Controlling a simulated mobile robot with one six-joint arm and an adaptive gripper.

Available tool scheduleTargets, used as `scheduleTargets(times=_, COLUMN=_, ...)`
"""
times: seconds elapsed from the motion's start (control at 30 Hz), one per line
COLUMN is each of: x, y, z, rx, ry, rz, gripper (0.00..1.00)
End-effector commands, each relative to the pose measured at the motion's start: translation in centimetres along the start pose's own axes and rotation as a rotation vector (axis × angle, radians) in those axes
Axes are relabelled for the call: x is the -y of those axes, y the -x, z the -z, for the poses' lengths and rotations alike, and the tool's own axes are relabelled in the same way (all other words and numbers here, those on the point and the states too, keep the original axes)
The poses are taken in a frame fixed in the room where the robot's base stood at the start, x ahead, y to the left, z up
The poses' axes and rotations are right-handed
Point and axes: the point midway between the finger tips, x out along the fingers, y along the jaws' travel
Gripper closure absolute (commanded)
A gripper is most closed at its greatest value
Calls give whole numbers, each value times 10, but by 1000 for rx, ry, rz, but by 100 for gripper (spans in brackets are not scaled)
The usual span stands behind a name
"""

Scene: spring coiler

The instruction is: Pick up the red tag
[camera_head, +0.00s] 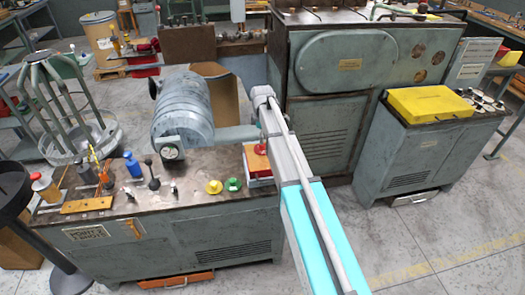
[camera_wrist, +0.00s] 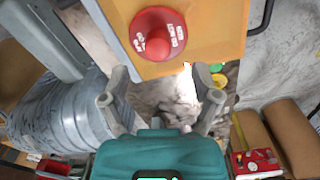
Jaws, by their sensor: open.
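The red tag (camera_wrist: 158,35) is a round red disc with white lettering and a raised red knob in its middle. It lies on an orange-yellow block at the top of the wrist view. In the head view a bit of red (camera_head: 262,149) shows beside my arm at the bench's right end. My gripper (camera_wrist: 160,76) is open and empty, its fingers spread just below the tag in the wrist view. The fingers do not appear to touch the tag. My arm hides the gripper in the head view.
A yellow piece (camera_head: 214,187) and a green piece (camera_head: 233,184) lie near the bench's front edge. Bottles and tools crowd its left end. A tall machine (camera_head: 335,110) stands behind.

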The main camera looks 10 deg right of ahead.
Motion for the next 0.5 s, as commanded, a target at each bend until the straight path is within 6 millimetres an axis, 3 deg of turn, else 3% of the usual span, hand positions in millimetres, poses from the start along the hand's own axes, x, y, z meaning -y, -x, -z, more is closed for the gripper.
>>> scheduleTargets(times=0.5, x=-1, y=-8, z=-1, rx=0, ry=-1, rz=0, gripper=20)
